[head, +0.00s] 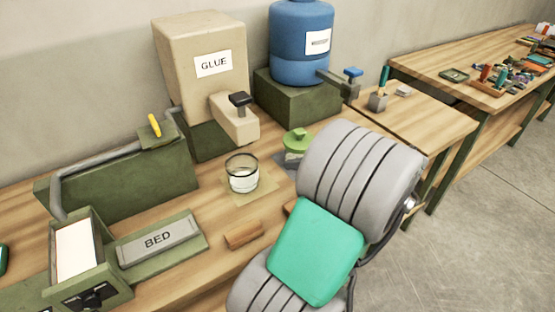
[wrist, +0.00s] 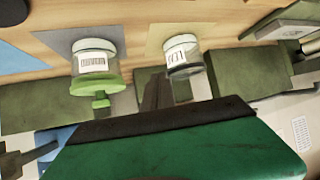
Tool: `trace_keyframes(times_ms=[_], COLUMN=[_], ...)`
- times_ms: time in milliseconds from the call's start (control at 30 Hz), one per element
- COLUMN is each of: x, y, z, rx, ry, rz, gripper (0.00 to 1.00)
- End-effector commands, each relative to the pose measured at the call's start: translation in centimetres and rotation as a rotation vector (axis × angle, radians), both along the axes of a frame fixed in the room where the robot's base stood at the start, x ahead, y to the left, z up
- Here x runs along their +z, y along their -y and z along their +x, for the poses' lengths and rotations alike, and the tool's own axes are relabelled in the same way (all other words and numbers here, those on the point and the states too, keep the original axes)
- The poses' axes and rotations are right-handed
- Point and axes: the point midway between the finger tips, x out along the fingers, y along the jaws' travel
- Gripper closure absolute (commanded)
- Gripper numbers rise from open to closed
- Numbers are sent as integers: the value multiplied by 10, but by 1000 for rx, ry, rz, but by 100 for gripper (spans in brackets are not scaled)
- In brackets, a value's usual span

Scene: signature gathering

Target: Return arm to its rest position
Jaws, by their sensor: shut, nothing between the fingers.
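My arm, with ribbed grey links and a teal panel, reaches across the right part of the bench in the head view. It hides part of the bench. My gripper is not visible in the head view. In the wrist view my gripper (wrist: 157,82) shows as dark fingers, shut with nothing between them, past the dark edge of a green housing. The wrist picture is roughly upside down. A jar with a green lid (wrist: 92,62) appears left of the fingers, and an open glass jar (wrist: 182,52) appears just right of them. I cannot tell the exact gap to either.
On the bench stand a beige GLUE dispenser (head: 190,90), a blue dispenser (head: 300,50), a glass jar (head: 242,174), a green-lidded jar (head: 296,142) partly behind my arm, a wooden block (head: 244,235) and a BED plate (head: 158,240). Clear floor (head: 460,250) lies at right.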

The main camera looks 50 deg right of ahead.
Motion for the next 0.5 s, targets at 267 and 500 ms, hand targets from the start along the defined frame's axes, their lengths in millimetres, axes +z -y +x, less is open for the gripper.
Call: trace_keyframes(times_ms=[267, 500], x=[-2, -25], y=[-20, -149], z=[11, 74], rx=[31, 126], ry=[-48, -360], rz=[21, 97], gripper=[100, 100])
